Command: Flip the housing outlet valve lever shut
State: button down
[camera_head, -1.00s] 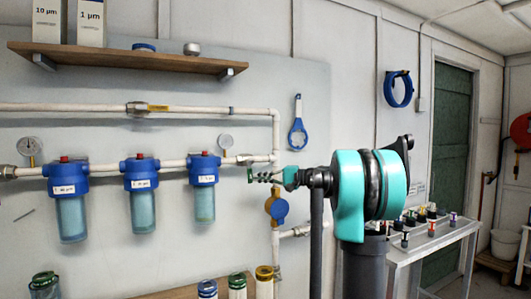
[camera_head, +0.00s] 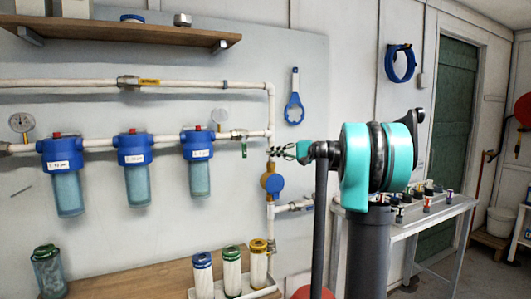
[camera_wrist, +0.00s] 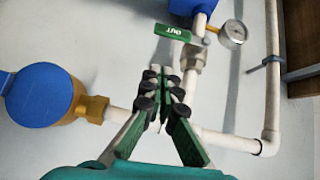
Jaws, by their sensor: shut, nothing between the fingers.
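The housing outlet valve lever (camera_head: 243,150) is a small green handle hanging down from the valve (camera_head: 238,134) on the pipe, right of the third housing. In the wrist view the green lever (camera_wrist: 173,32), marked OUT, sticks out square across the pipe from its valve (camera_wrist: 193,60). My gripper (camera_head: 274,152) is shut and empty, to the right of the lever and apart from it. In the wrist view my gripper's fingertips (camera_wrist: 162,76) lie below the lever, with a gap between. Nothing hides the lever there.
A pressure gauge (camera_wrist: 233,34) sits close to the valve. A blue round fitting (camera_head: 273,183) is on the vertical pipe below my gripper. Blue housings (camera_head: 197,145) line the pipe to the left. Cartridges (camera_head: 231,272) stand on the bench below.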

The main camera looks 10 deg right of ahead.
jog(key=v, duration=0.6)
jog(key=shift+s+d, duration=0.1)
